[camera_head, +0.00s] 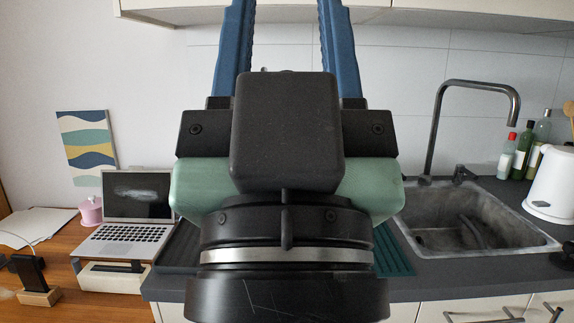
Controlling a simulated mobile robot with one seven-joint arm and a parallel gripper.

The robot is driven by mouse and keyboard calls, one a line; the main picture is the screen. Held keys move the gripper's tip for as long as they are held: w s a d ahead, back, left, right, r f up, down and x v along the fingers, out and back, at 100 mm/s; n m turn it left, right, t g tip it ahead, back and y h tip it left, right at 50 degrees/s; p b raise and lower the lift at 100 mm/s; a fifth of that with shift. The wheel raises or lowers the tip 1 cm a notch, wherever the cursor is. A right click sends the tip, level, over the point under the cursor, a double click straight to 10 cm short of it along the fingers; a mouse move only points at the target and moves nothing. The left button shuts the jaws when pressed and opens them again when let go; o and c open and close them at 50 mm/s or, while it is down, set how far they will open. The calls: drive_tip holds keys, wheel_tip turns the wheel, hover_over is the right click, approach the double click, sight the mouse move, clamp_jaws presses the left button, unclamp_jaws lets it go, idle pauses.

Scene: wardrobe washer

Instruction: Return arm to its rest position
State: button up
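My gripper (287,10) fills the middle of the head view, seen from behind. Its two blue fingers point up and stand well apart, and their tips run to or past the top edge. My black wrist and the green gripper body hide the middle of the counter.
A sink (470,222) with a tall faucet (437,120) is at right, beside bottles (524,145) and a white kettle (552,185). At left, a laptop (135,215) stands on a wooden desk (62,270). Cabinets (480,15) hang above.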

wheel_tip(320, 180, up, 16)
drive_tip(key=p, duration=1.3)
drive_tip(key=shift+f, duration=0.2)
